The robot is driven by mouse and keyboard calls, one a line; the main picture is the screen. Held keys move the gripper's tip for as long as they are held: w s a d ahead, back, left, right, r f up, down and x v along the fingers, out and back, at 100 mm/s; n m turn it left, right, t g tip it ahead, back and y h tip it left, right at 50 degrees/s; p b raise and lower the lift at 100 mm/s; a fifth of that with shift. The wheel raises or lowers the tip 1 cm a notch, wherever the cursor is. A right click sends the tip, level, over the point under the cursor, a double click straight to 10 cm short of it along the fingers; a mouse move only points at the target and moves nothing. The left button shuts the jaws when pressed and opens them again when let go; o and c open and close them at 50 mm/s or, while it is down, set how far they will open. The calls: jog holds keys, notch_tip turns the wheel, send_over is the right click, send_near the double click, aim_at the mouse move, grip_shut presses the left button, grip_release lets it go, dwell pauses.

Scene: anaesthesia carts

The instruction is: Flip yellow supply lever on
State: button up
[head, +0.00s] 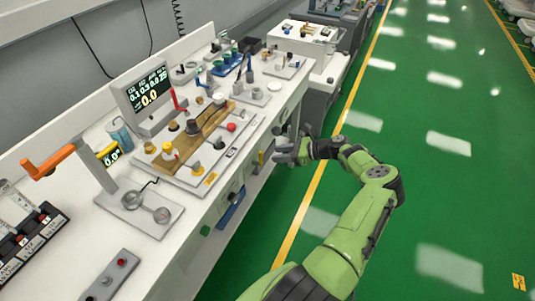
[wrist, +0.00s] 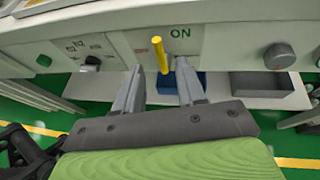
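The yellow supply lever (wrist: 159,55) sticks out from the pale front panel of the cart in the wrist view. The word ON is printed on the panel to the right of its top end. In the head view a small yellow piece on the cart front (head: 262,158), seemingly the same lever, shows just left of my gripper (head: 287,150). In the wrist view my gripper (wrist: 160,83) is open, with one finger on each side of the lever's lower end in the picture. I cannot tell whether either finger touches it. Nothing is held.
A dark round knob (wrist: 279,56) is on the panel to the right, and a smaller dark knob (wrist: 91,63) to the left. A blue bin (wrist: 190,82) and a grey bin (wrist: 262,87) sit below. The cart top (head: 185,205) is crowded. Green floor (head: 420,170) is clear at right.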

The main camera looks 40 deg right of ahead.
jog(key=v, duration=0.9)
jog(key=shift+p, duration=0.3)
jog(key=w+a+r+n+g+h, duration=0.1)
jog(key=w+a+r+n+g, duration=0.15)
jog(key=a+r+n, duration=0.4)
jog(key=w+a+r+n+g+h+p, duration=0.1)
jog(key=w+a+r+n+g, duration=0.2)
jog(key=a, duration=0.7)
jog(key=w+a+r+n+g+h, duration=0.1)
jog(key=w+a+r+n+g, duration=0.1)
jog(key=a+r+n+g, duration=0.5)
jog(key=s+a+r+n+t+h, duration=0.35)
jog(key=s+a+r+n, duration=0.45)
jog(key=a, duration=0.5)
jog(key=s+a+r+n+t, duration=0.1)
jog(key=s+a+n, duration=0.1)
jog(key=s, duration=0.5)
jog(key=s+a+r+n+t+p, duration=0.1)
jog(key=s+a+n+t, duration=0.1)
jog(key=s, duration=0.4)
jog(key=shift+s+a+r+n, duration=0.2)
jog(key=shift+s+n, duration=0.2)
jog(key=shift+n, duration=0.35)
